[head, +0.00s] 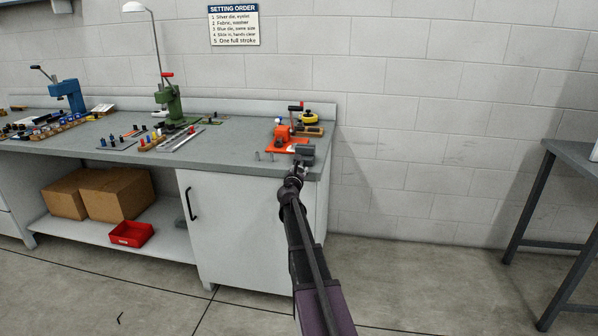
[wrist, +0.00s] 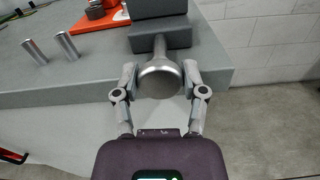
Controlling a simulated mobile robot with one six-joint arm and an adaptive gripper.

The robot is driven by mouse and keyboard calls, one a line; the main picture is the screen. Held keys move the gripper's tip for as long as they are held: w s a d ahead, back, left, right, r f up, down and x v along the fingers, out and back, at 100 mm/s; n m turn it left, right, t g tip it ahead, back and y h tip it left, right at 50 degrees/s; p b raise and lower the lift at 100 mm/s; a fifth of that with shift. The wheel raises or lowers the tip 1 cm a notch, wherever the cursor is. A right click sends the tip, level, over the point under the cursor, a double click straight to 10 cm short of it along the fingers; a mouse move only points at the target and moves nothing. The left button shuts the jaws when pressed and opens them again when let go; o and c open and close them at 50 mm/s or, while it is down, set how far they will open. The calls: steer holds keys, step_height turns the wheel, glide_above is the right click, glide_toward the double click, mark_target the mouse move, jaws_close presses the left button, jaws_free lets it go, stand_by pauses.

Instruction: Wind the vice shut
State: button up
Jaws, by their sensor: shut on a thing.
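The grey vice (head: 303,151) is at the bench's front right corner. In the wrist view its grey blocks (wrist: 160,36) show at the top, one behind the other, with a dark line between them. A metal screw with a round, shiny end knob (wrist: 160,82) sticks out of the front block towards me. My gripper (head: 297,172) reaches the vice from the front. In the wrist view my gripper (wrist: 160,76) has its two fingers on either side of the knob, shut on it. The far side of the vice is hidden.
An orange press (head: 284,135) on an orange base stands just behind the vice. Two metal pins (wrist: 66,46) stand to its left. A green press (head: 172,105) and small tools lie further left. Right of the bench is open floor, then a grey table (head: 578,152).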

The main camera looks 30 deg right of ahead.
steer(key=m, duration=0.6)
steer(key=shift+d, duration=0.1)
steer(key=m, duration=0.5)
steer(key=shift+m, duration=0.4)
steer(key=m, duration=0.6)
steer(key=shift+f, duration=0.1)
steer(key=m, duration=0.5)
steer(key=shift+w+m, duration=0.1)
steer(key=shift+m, duration=0.3)
steer(key=m, duration=0.6)
steer(key=shift+f, duration=0.1)
steer(key=m, duration=0.5)
steer(key=shift+m, duration=0.4)
steer(key=m, duration=1.1)
steer(key=shift+w+m, duration=0.1)
steer(key=shift+m, duration=0.2)
